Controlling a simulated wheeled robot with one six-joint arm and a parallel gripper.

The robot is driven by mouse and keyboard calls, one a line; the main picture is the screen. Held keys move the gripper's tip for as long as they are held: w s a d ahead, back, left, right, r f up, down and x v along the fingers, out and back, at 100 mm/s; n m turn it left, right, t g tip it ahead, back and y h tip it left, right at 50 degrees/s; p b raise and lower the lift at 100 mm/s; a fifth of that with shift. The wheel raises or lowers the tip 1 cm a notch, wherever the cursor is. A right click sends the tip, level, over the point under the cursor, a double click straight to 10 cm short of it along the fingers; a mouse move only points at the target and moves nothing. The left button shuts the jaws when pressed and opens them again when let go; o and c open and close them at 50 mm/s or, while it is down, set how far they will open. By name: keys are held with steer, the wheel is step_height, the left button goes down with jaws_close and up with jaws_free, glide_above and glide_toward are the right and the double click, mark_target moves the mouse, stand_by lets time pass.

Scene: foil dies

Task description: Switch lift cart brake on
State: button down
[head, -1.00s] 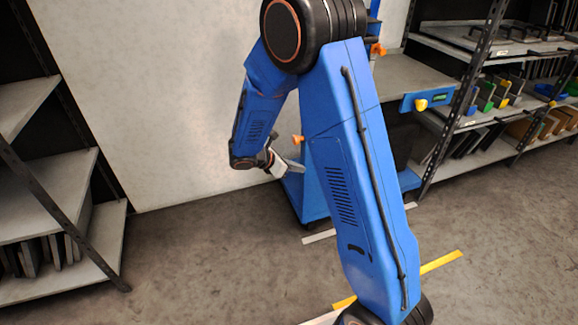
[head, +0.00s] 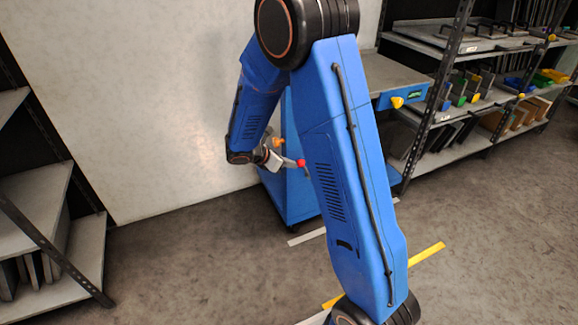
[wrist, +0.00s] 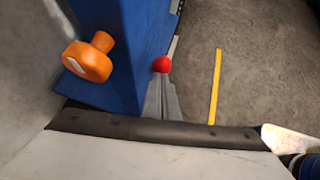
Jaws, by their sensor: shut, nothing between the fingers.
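The blue lift cart (head: 290,195) with a grey top (head: 392,72) stands against the pale wall, partly hidden behind my arm. A red ball knob (head: 301,163) shows at its side, and an orange knob (head: 278,142) sits a little above and left of it. The wrist view shows the orange knob (wrist: 88,60) at left and the red ball (wrist: 161,64) straight beyond the fingertips. My gripper (head: 294,161) is shut and empty, its tips at or very near the red ball. I cannot tell whether they touch. The red knob's mounting is hidden.
A yellow knob (head: 397,102) is on the cart's front panel. Loaded shelves (head: 455,95) stand at right and another rack (head: 40,240) at left. White and yellow floor strips (head: 427,254) lie by the cart. The floor at right is clear.

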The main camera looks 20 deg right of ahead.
mark_target(302, 161)
steer(key=shift+y, duration=0.6)
steer(key=shift+d+r, duration=0.5)
steer(key=shift+d, duration=0.3)
steer(key=shift+d+r, duration=0.5)
steer(key=shift+d, duration=0.3)
steer(key=shift+d+r, duration=0.5)
steer(key=shift+d, duration=0.3)
steer(key=v, duration=1.3)
steer(key=shift+s+f, duration=0.1)
steer(key=shift+s, duration=0.05)
steer(key=shift+h, duration=0.8)
steer(key=shift+a+f, duration=1.9)
steer(key=shift+a, duration=0.15)
